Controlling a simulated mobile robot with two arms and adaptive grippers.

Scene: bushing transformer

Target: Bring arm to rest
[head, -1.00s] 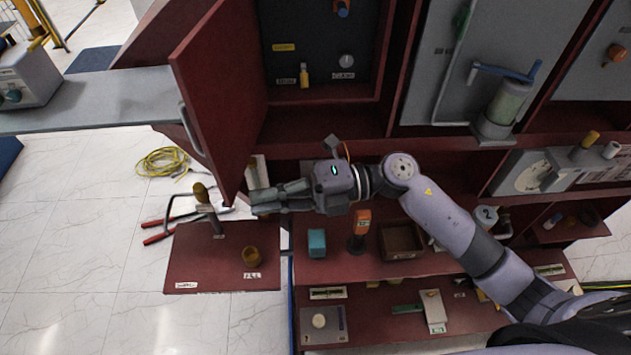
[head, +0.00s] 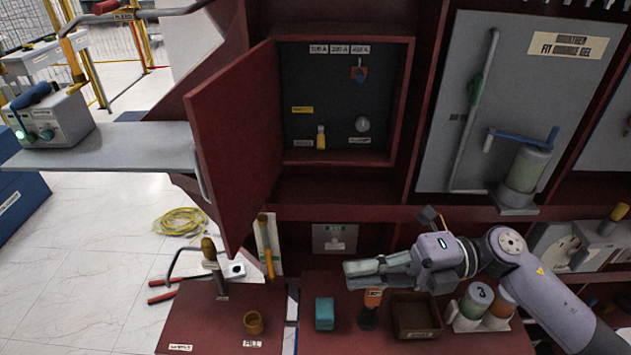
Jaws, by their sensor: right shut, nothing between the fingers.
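My right gripper (head: 363,275) is shut and empty. It points left and is held over the red lower shelf, in front of the orange-and-black tool and above the brown tray's left side. My right arm (head: 545,285) comes in from the lower right. The left gripper is not in view.
A red cabinet door (head: 237,150) stands open at left. Near the gripper are a teal block (head: 324,313), an orange-and-black tool (head: 370,315), a brown tray (head: 417,318) and a numbered canister (head: 474,303). A small red shelf (head: 215,320) holds an ochre cup (head: 254,322).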

